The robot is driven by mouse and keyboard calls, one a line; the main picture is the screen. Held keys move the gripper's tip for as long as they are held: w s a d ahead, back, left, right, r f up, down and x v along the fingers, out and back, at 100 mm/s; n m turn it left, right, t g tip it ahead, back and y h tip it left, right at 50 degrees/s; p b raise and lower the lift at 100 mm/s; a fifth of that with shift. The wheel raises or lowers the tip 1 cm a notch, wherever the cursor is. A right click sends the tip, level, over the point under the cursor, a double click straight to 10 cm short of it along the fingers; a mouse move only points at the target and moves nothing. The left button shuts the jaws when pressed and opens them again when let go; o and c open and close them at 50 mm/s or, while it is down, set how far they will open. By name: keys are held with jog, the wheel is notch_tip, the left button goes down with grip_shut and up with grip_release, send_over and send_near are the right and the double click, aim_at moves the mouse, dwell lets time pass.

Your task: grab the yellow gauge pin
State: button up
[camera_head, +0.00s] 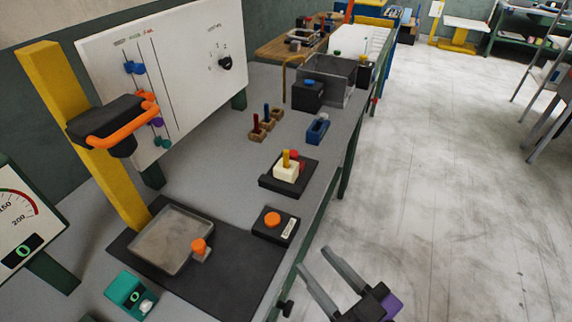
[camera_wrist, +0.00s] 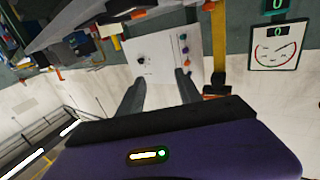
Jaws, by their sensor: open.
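The yellow gauge pin (camera_head: 286,158) stands upright in a cream block (camera_head: 286,173) on a black base plate (camera_head: 270,185), near the middle of the grey bench in the head view. A red part shows just behind it. My gripper (camera_head: 326,262) is open and empty, in front of the bench's right edge and apart from the pin. In the wrist view the two fingers of my gripper (camera_wrist: 158,82) are spread, with nothing between them. I cannot make out the pin in the wrist view.
A black box with an orange button (camera_head: 272,219) sits nearer than the pin. A shallow tray (camera_head: 172,240) lies on a dark mat at left. A blue holder (camera_head: 318,129) and wooden blocks with coloured pins (camera_head: 257,135) stand beyond. A yellow post (camera_head: 84,130) rises at left.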

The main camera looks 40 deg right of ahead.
jog(key=w+d+r+m+h, duration=0.25)
jog(key=w+d, duration=0.45)
jog(key=w, duration=0.4)
jog(key=r+g+h, duration=0.1)
jog(key=g, duration=0.2)
send_over(287, 155)
jog(key=f+v, duration=0.1)
jog(key=v, duration=0.5)
jog(key=shift+g+y, duration=0.25)
jog(key=shift+g, duration=0.55)
jog(key=f, duration=0.1)
jog(key=w+f, duration=0.1)
jog(key=f, duration=0.1)
jog(key=d+f, duration=0.1)
jog(key=f, duration=0.1)
jog(key=shift+w+f, duration=0.2)
jog(key=shift+w, duration=0.1)
jog(key=shift+f+x, duration=0.25)
jog(key=shift+x, duration=1.1)
jog(key=shift+f+x, duration=0.2)
jog(key=shift+x, duration=1.2)
jog(key=shift+s+a, duration=0.1)
jog(key=shift+a, duration=0.1)
grip_shut()
